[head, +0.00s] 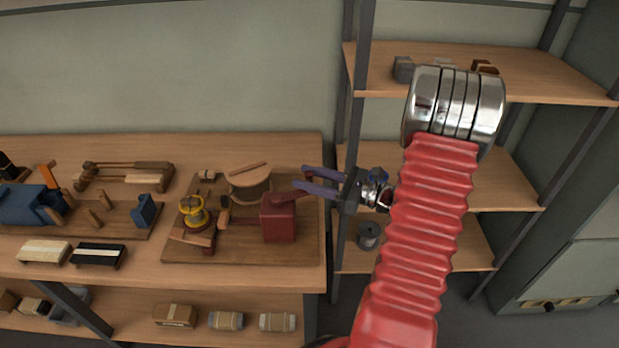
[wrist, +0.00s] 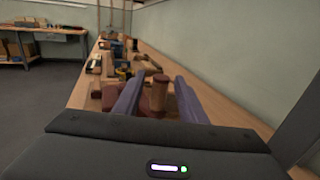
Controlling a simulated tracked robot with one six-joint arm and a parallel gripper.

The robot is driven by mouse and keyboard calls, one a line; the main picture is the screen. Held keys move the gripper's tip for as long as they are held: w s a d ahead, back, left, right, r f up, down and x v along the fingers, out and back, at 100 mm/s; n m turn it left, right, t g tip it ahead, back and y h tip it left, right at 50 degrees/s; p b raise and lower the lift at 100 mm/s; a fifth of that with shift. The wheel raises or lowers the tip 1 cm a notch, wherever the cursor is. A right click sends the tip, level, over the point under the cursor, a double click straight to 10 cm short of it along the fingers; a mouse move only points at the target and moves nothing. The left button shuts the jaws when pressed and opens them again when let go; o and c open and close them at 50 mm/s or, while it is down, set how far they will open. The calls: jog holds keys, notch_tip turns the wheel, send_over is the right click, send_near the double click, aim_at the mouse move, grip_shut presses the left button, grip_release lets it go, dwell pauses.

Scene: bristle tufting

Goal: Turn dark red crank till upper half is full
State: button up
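The dark red crank box (head: 279,222) stands on a wooden board on the bench, with a dark red crank arm (head: 288,195) on top. My gripper (head: 301,180) reaches in from the right, its purple fingers apart near the end of the crank arm. In the wrist view a brown upright handle (wrist: 159,92) shows between my two fingers (wrist: 158,95), with gaps at its sides; whether either finger touches it I cannot tell. A yellow ringed part (head: 193,211) sits on the same board, left of the box. I cannot make out an upper half or its fill.
A round wooden drum (head: 249,183) stands behind the box. A blue machine (head: 32,202) and two brush blocks (head: 98,255) are at the left of the bench (head: 300,275). A shelf rack (head: 470,185) stands at the right. A wall runs behind the bench.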

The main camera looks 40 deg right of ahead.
jog(key=shift+c, duration=0.3)
grip_shut()
dwell(0.4)
